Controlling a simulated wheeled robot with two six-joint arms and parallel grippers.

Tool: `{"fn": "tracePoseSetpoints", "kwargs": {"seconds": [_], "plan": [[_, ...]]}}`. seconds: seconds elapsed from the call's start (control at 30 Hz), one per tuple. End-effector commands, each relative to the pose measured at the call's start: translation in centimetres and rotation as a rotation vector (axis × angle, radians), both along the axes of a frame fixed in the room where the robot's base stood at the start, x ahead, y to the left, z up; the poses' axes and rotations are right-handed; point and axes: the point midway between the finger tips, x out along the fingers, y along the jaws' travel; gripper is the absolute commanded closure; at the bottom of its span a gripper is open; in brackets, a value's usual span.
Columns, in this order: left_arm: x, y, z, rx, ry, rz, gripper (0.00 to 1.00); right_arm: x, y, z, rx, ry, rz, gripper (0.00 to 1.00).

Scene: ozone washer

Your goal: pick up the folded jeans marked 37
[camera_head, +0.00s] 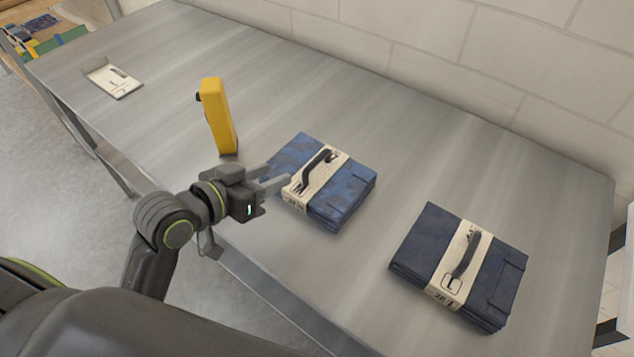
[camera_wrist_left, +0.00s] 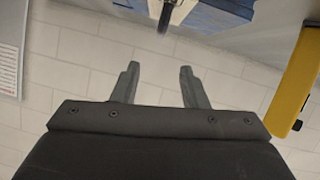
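Two folded jeans lie on the steel table, each with a cream paper band and a dark handle. The lighter blue jeans (camera_head: 350,190) are in the middle, and the darker navy jeans (camera_head: 415,240) are at the lower right. Both bands bear marks too small to read surely, so I cannot tell which is 37. My left gripper (camera_head: 277,178) is open and empty at the left edge of the lighter jeans. In the left wrist view its fingers (camera_wrist_left: 159,67) are apart, and part of blue jeans (camera_wrist_left: 215,14) with a handle (camera_wrist_left: 167,12) shows at the top. My right gripper is out of view.
A yellow upright object (camera_head: 218,115) stands close behind my left gripper. A white card-like item (camera_head: 114,82) lies at the table's far left. A block wall (camera_head: 450,55) runs along the back. Bare table (camera_head: 400,130) lies behind the jeans.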

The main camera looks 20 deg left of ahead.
Motion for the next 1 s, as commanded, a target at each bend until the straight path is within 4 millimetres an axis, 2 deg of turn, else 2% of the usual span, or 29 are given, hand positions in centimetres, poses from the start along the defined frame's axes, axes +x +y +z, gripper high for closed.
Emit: {"fn": "tracePoseSetpoints", "kwargs": {"seconds": [0.1, 0.17, 0.4, 0.77, 1.0], "plan": [[2.1, -1.1, -1.3, -0.007, 0.001, 0.001, 0.60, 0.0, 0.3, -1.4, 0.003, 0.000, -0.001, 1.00], [2.9, -1.4, -1.2, -0.008, 0.004, 0.002, 0.60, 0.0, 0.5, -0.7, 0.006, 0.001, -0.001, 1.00], [6.4, -3.1, -2.8, -0.004, 0.005, 0.001, 0.60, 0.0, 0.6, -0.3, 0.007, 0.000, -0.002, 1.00], [8.4, -4.0, -4.0, -0.001, 0.006, 0.001, 0.60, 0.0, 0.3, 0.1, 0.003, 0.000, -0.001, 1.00], [10.7, -5.2, -5.7, -0.002, 0.005, 0.002, 0.60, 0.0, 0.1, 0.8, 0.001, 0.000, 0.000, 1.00]]}}
